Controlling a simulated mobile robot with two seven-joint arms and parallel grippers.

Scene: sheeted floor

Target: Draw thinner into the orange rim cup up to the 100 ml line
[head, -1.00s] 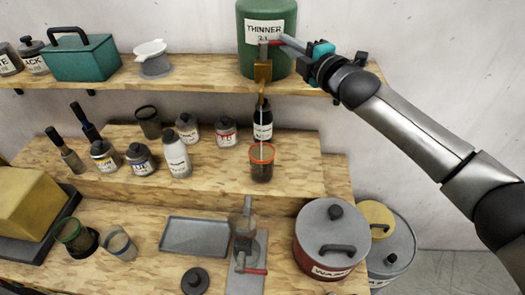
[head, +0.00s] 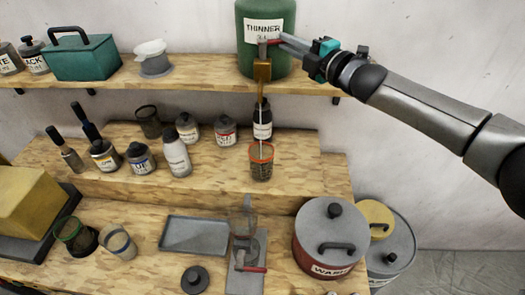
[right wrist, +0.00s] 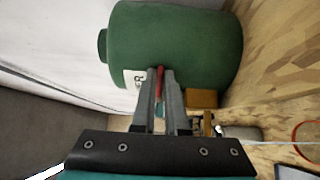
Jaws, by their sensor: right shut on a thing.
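The green thinner drum (head: 266,12) stands on the upper shelf, with a brass tap (head: 262,72) hanging at its front. My right gripper (head: 278,41) is shut on the tap's red lever (right wrist: 159,84), which lies between the fingers in the right wrist view. A thin pale stream (head: 262,118) runs straight down from the tap into the orange rim cup (head: 261,163). The cup stands upright on the step below, and part of its rim (right wrist: 296,131) shows in the right wrist view. The liquid level against the cup's lines is too small to read. My left gripper is not in view.
A dark labelled bottle (head: 262,122) stands right behind the stream and cup. Several paint bottles stand to the left on the step. A grey tray (head: 193,235), a clamp-like stand (head: 246,262) and a red waste can (head: 328,250) are below.

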